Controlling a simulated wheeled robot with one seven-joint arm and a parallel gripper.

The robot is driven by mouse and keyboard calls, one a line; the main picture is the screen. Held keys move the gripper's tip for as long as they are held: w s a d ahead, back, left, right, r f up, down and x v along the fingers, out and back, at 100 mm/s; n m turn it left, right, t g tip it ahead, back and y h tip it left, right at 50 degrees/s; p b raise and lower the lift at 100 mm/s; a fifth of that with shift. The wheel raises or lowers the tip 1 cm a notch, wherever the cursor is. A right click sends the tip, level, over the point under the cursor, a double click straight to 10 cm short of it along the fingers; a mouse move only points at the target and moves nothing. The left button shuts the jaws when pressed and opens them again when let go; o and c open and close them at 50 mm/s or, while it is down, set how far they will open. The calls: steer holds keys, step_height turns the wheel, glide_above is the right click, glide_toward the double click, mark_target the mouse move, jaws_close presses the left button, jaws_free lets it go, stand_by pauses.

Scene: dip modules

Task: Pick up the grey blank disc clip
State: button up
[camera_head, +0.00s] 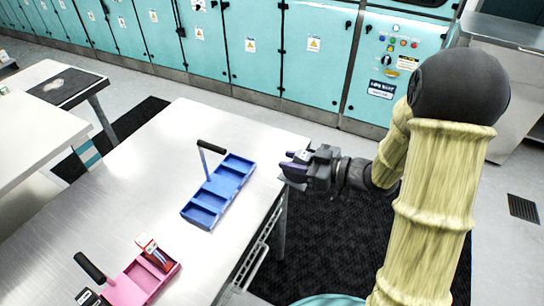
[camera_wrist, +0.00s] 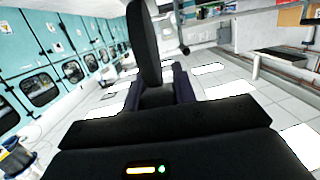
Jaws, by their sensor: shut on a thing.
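My gripper (camera_head: 290,165) is beyond the right edge of the metal table, held up over the dark floor mat. Its purple fingers are shut on a small grey piece (camera_head: 302,156), which looks like the grey blank disc clip. In the wrist view the held piece is a dark grey, flat upright shape (camera_wrist: 145,42) between the fingers (camera_wrist: 157,88). It rises past the fingertips to the top of the picture. Its lower end is hidden by the gripper. The piece touches nothing else that I can see.
A blue compartment tray (camera_head: 217,191) with a black handle stands on the metal table (camera_head: 130,190), its compartments apparently empty. A pink tray (camera_head: 140,280) with a red-and-white item (camera_head: 152,252) sits at the front. Teal cabinets (camera_head: 310,55) line the back.

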mark_target(306, 162)
steer(key=shift+s+d+r+g+h+p, duration=0.25)
steer(key=shift+s+d+r+h, duration=0.1)
steer(key=shift+d+h, duration=0.3)
steer(key=shift+s+d+r+g+h+p, duration=0.1)
steer(key=shift+s+d+r+g+h, duration=0.25)
steer(key=shift+d, duration=0.5)
steer(key=shift+w, duration=0.1)
